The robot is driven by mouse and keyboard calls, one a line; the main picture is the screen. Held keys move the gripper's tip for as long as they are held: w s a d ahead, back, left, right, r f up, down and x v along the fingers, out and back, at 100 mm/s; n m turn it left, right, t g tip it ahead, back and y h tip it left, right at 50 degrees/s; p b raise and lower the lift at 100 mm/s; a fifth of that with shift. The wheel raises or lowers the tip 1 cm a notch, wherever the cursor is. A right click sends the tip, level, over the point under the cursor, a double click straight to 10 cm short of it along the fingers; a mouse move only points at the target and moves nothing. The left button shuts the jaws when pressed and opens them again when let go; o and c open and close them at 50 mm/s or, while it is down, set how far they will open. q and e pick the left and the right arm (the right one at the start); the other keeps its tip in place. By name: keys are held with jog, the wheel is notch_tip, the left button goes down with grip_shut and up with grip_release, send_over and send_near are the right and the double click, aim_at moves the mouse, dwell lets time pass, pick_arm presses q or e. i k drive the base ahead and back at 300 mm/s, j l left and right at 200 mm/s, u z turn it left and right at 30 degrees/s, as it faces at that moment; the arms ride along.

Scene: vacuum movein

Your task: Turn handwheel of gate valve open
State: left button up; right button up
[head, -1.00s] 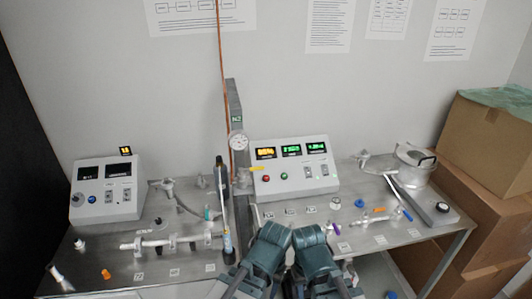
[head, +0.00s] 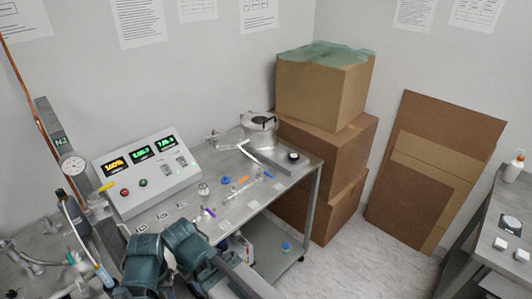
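My two teal arms reach in at the bottom, left of centre, close together in front of the steel bench (head: 262,197). Only their links show; the fingertips of both grippers are not in view. I cannot make out a gate valve handwheel for certain. On the bench's right end stands a round metal vessel (head: 258,131) with a dark clamp on top and a pipe fitting (head: 213,138) to its left. A small blue round part (head: 225,181) lies in front of the control box.
A control box (head: 150,174) with lit displays stands on the bench. A pressure gauge (head: 73,166) and a bottle (head: 73,215) are at left. Stacked cartons (head: 322,95) stand beyond the bench. A second table (head: 509,220) is at far right; clear floor (head: 350,265) lies between.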

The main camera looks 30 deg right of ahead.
aim_at(291, 156)
jog(key=i+l, duration=0.1)
jog(key=l, duration=0.3)
jog(key=i+l, duration=0.1)
jog(key=l, duration=0.3)
jog(key=i+l, duration=0.15)
jog(key=l, duration=0.25)
jog(key=i+l, duration=0.1)
jog(key=l, duration=0.3)
jog(key=i+l, duration=0.1)
jog(key=l, duration=0.3)
jog(key=i+l, duration=0.1)
jog(key=l, duration=0.3)
